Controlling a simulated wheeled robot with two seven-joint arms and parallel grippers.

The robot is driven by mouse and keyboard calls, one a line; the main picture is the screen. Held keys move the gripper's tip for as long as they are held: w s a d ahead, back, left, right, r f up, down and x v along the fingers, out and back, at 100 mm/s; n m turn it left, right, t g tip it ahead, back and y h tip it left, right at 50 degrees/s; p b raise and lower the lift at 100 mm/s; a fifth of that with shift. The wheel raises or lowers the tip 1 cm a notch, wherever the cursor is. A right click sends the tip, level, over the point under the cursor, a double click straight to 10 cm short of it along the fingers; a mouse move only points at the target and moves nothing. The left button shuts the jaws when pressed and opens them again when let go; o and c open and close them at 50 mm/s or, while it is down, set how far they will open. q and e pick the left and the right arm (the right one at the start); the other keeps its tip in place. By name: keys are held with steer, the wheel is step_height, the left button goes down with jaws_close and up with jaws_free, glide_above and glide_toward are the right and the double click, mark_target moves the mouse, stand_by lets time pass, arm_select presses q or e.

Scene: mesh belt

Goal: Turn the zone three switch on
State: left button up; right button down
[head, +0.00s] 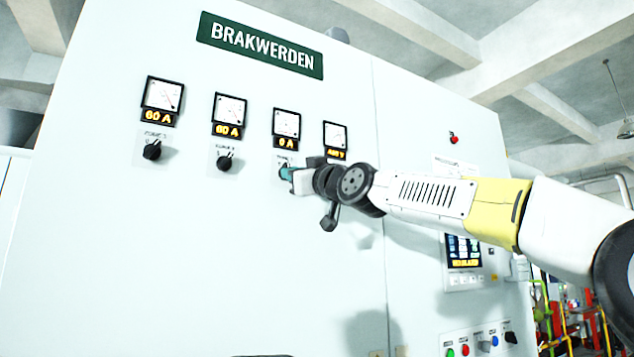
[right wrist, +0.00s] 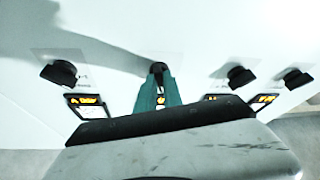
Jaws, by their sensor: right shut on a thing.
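My left gripper is not in view.
Two black knobs (head: 152,150) and (head: 224,162) sit to the left under meters reading 60 A. Another knob (right wrist: 62,73) is close beside my gripper. A touchscreen panel (head: 463,250) and coloured buttons (head: 465,350) are at the lower right.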

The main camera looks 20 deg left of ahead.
steer(key=shift+s+a+m+t+h, duration=0.15)
steer(key=shift+m+t+h, duration=0.75)
steer(key=shift+m, duration=1.45)
steer(key=shift+s+a+m+t+h, duration=0.1)
steer(key=shift+m+t+h, duration=0.75)
steer(key=shift+m, duration=1.55)
steer(key=shift+s+a+m+t+h, duration=0.15)
steer(key=shift+m+t+h, duration=0.7)
steer(key=shift+m, duration=1.5)
steer(key=shift+d+r, duration=0.1)
steer(key=shift+d, duration=0.05)
steer(key=c, duration=1.5)
jaws_free()
steer(key=v, duration=0.7)
steer(key=shift+s+d+f, duration=0.15)
steer(key=shift+s+f, duration=0.05)
steer(key=shift+s, duration=0.1)
